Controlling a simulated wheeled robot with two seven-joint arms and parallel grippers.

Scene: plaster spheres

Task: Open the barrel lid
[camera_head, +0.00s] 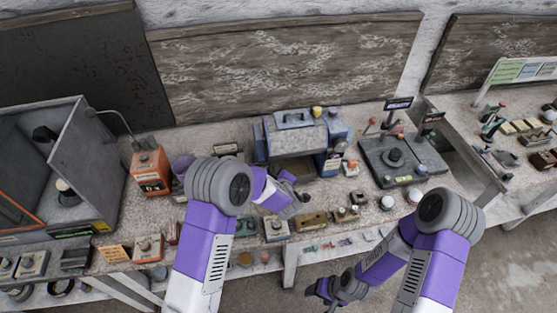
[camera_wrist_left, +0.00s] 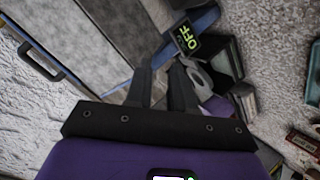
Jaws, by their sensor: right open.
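The barrel (camera_head: 335,128) is a blue-grey tumbler machine at the back middle of the bench. Its grey lid (camera_head: 298,142) looks shut, with a dark bar handle (camera_head: 292,117) on top. My left gripper (camera_head: 290,178) is in front of the barrel's lower front. In its wrist view the two dark fingers (camera_wrist_left: 160,78) are apart, with nothing clearly between them. My right gripper (camera_head: 318,291) is open and low, in front of the bench edge, away from the barrel.
A green "OFF" display (camera_wrist_left: 187,37) shows near the left fingers. A dark plate with knobs (camera_head: 400,160) is at right. Several small blocks line the front edge.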

